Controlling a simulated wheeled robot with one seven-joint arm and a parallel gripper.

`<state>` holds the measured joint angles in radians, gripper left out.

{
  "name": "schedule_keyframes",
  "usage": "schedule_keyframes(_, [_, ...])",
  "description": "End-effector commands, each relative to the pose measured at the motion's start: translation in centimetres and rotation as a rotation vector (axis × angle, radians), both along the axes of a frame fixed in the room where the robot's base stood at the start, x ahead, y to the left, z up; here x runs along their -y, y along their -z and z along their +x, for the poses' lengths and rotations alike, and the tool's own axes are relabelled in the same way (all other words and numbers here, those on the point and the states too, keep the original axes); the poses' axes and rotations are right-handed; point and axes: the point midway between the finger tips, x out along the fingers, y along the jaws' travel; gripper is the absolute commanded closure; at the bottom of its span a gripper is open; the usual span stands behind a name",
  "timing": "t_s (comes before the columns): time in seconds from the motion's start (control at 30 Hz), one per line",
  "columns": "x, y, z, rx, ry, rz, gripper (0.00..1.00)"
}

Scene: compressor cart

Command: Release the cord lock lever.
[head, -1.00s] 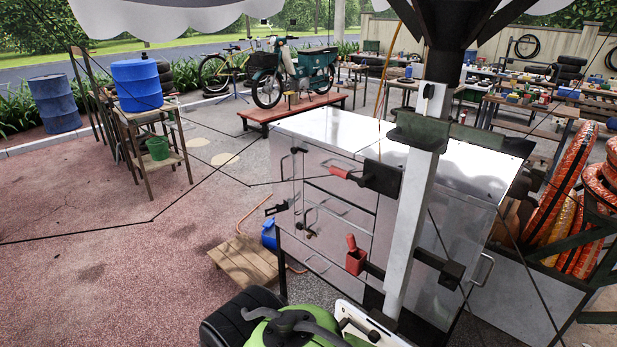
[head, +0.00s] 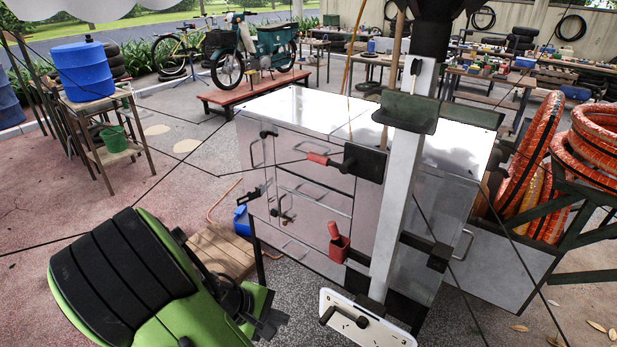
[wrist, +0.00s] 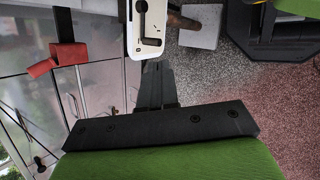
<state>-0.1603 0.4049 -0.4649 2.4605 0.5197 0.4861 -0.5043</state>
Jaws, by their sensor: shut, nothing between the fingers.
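Two red-handled levers show on the white post in front of the metal cart; I cannot tell for certain which is the cord lock lever. The upper lever (head: 319,159) has a red grip pointing left from a black block. The lower lever (head: 334,230) stands up, slightly tilted, from a red housing (head: 339,248); it also shows at the upper left of the wrist view (wrist: 66,54). My gripper (head: 270,323) is shut and empty, below and left of the lower lever, touching neither. It points up the wrist view (wrist: 155,68), toward a white crank panel.
The white panel (head: 372,333) with a black crank sits low on the post. The metal cart (head: 300,112) stands behind it. Thin dark cords run out from the post area. A wooden pallet (head: 222,250) and blue can (head: 241,219) lie left of the cart. Open floor is at left.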

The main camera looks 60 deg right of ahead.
Motion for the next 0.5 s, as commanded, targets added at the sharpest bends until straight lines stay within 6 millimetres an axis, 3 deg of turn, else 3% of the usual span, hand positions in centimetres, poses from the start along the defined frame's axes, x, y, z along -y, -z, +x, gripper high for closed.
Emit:
schedule_keyframes(0.1, [3.6,0.2,-1.9,-0.215,-0.049,-0.146,1.00])
schedule_keyframes(0.27, [7.8,-2.0,-3.5,-0.522,-0.148,-0.349,1.00])
schedule_keyframes(0.37, [9.9,-4.3,-3.5,-0.729,-0.222,-0.478,1.00])
schedule_keyframes(0.5, [11.4,-8.1,-1.7,-1.033,-0.337,-0.655,1.00])
